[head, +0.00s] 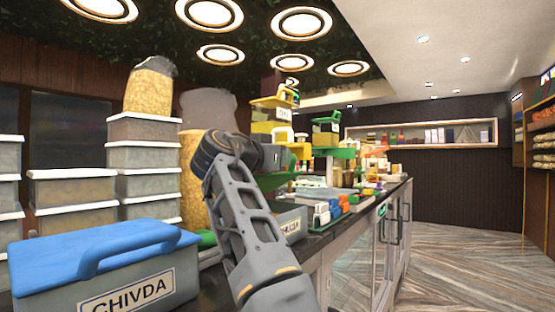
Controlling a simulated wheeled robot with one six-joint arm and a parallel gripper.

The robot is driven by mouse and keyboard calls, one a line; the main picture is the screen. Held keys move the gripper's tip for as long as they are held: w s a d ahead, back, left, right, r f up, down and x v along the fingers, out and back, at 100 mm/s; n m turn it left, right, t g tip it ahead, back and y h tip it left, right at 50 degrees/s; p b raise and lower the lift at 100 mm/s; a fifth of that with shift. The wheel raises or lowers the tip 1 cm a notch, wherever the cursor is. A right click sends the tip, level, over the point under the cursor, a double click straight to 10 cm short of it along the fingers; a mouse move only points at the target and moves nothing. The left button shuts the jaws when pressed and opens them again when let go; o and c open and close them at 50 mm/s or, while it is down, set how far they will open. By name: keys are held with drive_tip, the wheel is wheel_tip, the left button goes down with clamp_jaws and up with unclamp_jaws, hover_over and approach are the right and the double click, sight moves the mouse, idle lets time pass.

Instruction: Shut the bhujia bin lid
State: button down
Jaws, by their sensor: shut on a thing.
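The grey bhujia bin (291,223) stands on the counter behind my arm, its label partly covered. A green part (275,182), which looks like its raised lid, shows just above it beside my arm. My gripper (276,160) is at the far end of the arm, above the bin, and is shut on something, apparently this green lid. The fingertips and most of the lid are hidden or too small to make out. I cannot tell the lid's exact angle.
A chivda bin (120,268) with a blue handled lid (95,248) stands at the near left. Stacked white-lidded boxes (143,155) and tall snack-filled containers are behind it. Small coloured packs (328,211) lie right of the bhujia bin. The floor (450,255) at right is clear.

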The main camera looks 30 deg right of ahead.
drive_tip(key=c, duration=1.1)
unclamp_jaws()
